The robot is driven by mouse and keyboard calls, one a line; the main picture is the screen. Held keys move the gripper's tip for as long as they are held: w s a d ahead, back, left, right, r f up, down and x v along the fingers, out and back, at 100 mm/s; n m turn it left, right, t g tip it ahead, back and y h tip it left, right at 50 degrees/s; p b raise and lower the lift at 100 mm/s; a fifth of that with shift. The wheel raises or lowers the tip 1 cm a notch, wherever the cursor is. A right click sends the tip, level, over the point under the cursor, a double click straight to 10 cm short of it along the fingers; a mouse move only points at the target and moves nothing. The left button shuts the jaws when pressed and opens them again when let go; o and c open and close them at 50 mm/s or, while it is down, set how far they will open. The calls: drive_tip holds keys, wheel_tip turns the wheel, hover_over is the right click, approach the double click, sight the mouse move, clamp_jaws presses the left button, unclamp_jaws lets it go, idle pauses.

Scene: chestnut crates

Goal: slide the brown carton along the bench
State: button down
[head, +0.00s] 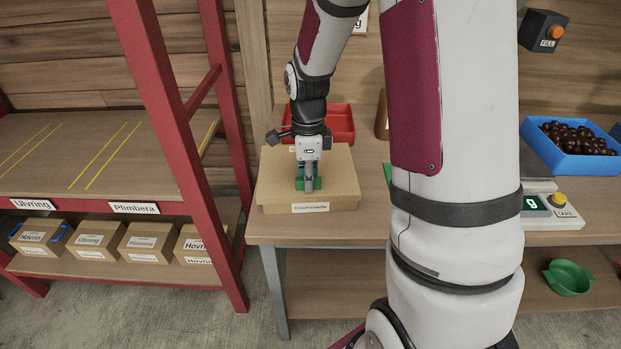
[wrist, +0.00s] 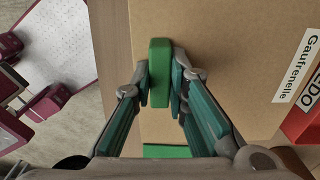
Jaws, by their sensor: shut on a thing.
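The brown carton (head: 335,191) sits at the left end of the bench (head: 372,226), with a white label on its front side. My gripper (head: 309,186) points down at the carton's top, shut on a green block (head: 299,184). In the wrist view the same green block (wrist: 159,60) is between my two fingers (wrist: 160,88). The carton's top (wrist: 235,50) lies close below, with a label reading "Gaufrenelle". I cannot tell whether the block is fixed to the carton.
A red tray (head: 340,123) stands right behind the carton. A blue crate of chestnuts (head: 593,165) and a scale (head: 552,207) are on the right. A red-framed shelf (head: 165,105) with several small boxes stands left of the bench. My arm hides the bench's middle.

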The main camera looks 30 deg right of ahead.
drive_tip(key=shift+a+f, duration=0.1)
drive_tip(key=c, duration=1.5)
unclamp_jaws()
wheel_tip(320, 180, up, 12)
drive_tip(key=shift+r, duration=0.1)
drive_tip(key=s+a+r+n+t, duration=0.1)
drive_tip(key=s+a+r+n, duration=0.1)
drive_tip(key=s+n, duration=0.5)
drive_tip(key=s+a+r+n+t, duration=0.1)
drive_tip(key=s+a+r+n, duration=0.2)
drive_tip(key=s+a+n, duration=0.2)
drive_tip(key=s+a+r+n+t, duration=0.2)
drive_tip(key=s+a+r+n, duration=0.1)
drive_tip(key=s+n, duration=0.6)
drive_tip(key=shift+s+a+r+n+p, duration=0.1)
drive_tip(key=shift+a+r+n+p, duration=0.05)
drive_tip(key=shift+n, duration=0.6)
drive_tip(key=shift+a+r+n+p, duration=0.1)
drive_tip(key=shift+a+n+p, duration=0.05)
drive_tip(key=shift+n, duration=0.6)
